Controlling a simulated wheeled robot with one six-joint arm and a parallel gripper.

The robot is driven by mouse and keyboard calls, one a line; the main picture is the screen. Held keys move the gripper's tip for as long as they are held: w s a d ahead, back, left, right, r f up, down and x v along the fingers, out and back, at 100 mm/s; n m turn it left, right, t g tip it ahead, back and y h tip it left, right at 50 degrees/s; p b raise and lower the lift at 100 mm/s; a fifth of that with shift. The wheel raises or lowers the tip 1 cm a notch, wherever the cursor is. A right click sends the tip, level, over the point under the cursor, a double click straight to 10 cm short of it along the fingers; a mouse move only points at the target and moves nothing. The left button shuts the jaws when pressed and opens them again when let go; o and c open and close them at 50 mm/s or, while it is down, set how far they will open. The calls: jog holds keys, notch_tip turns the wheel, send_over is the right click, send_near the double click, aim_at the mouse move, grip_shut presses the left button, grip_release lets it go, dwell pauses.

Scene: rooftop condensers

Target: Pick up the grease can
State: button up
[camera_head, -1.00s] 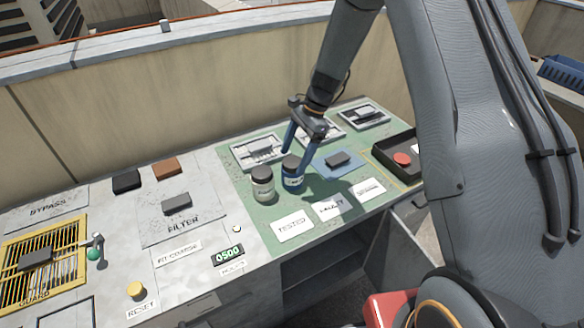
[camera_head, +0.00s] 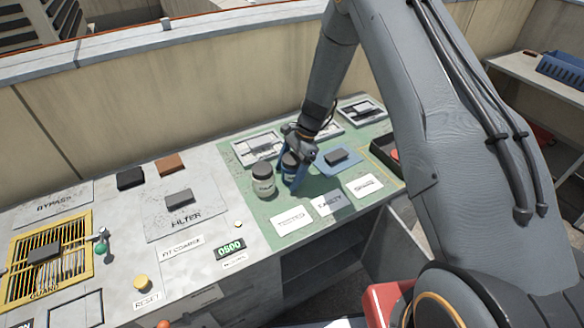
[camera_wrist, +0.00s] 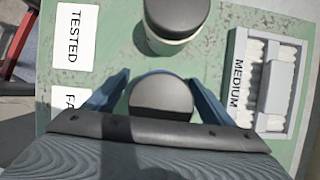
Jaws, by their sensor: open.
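Two short cans with dark lids stand side by side on the green mat. The blue can (camera_head: 290,165) is between the blue fingers of my gripper (camera_head: 293,180), which partly hide it. In the wrist view its dark lid (camera_wrist: 160,97) lies between the two spread fingers of my gripper (camera_wrist: 160,95), with a gap on each side. The pale can (camera_head: 263,181) stands just left of the gripper and also shows in the wrist view (camera_wrist: 176,22), outside the fingers. I cannot read either can's label, so I cannot tell by name which holds grease.
White label cards (camera_head: 291,221) lie along the front of the green mat (camera_head: 243,205). Grey trays (camera_head: 258,148) lie behind the cans, one marked MEDIUM (camera_wrist: 238,85). A blue pad with a dark block (camera_head: 336,155) is right of the gripper.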

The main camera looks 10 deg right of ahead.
jog(key=c, duration=1.4)
jog(key=shift+r, duration=0.15)
